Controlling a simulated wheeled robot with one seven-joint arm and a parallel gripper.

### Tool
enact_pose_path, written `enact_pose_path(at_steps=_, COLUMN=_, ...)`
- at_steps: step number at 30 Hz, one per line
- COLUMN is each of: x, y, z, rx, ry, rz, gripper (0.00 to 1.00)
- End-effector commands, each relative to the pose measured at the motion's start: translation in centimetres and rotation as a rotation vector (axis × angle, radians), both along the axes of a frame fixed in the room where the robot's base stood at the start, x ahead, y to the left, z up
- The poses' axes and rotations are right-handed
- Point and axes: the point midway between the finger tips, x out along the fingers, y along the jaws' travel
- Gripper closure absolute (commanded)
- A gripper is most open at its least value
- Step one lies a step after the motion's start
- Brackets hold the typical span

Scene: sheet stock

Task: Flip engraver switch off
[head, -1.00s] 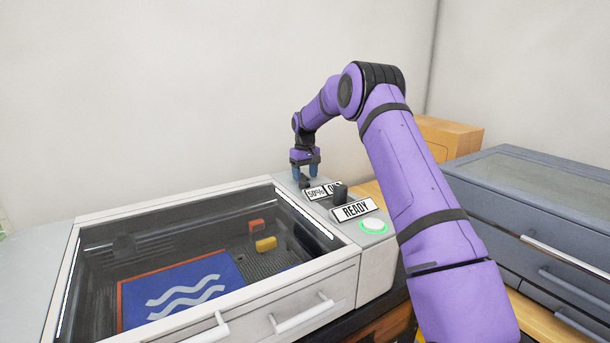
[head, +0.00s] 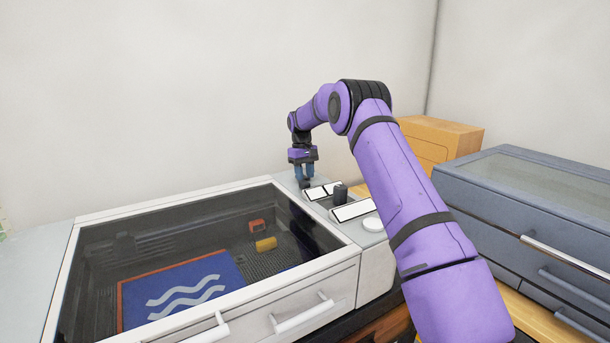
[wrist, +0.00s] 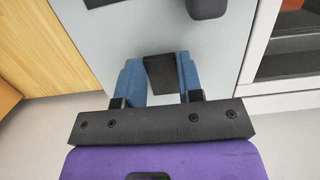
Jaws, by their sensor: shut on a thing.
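The engraver (head: 330,271) is a white, glass-lidded machine with a control panel on its right side. Its panel displays (head: 352,210) are blank white and its round button (head: 373,224) has no glow. The engraver switch (wrist: 160,73) is a dark block at the far end of the panel, between the blue fingers in the wrist view. My gripper (head: 304,176) is shut on this switch, with a finger on each side of it. The switch is mostly hidden by the fingers in the head view.
A dark knob (head: 340,193) stands on the panel nearer than the switch. A blue sheet with white waves (head: 185,290) and small red and yellow blocks lie under the lid. A grey drawer unit (head: 530,215) and an orange box (head: 435,140) stand to the right.

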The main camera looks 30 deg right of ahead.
Motion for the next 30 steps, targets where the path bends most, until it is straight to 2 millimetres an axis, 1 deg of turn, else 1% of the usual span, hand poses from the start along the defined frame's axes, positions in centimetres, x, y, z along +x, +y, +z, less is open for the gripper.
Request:
enact_pose_path(at_steps=7, x=0.28, y=-0.02, z=0.15, rx=-0.006, ry=0.087, rz=0.0, gripper=0.9)
enact_pose_path(at_steps=17, x=0.26, y=-0.01, z=0.25, rx=-0.006, ry=0.095, rz=0.0, gripper=0.9)
enact_pose_path(at_steps=18, x=0.27, y=-0.01, z=0.26, rx=-0.006, ry=0.095, rz=0.0, gripper=0.61)
enact_pose_path(at_steps=21, x=0.25, y=0.0, z=0.24, rx=-0.006, ry=0.095, rz=0.0, gripper=0.4)
enact_pose_path(at_steps=30, x=0.29, y=0.02, z=0.33, rx=-0.005, ry=0.095, rz=0.0, gripper=0.4)
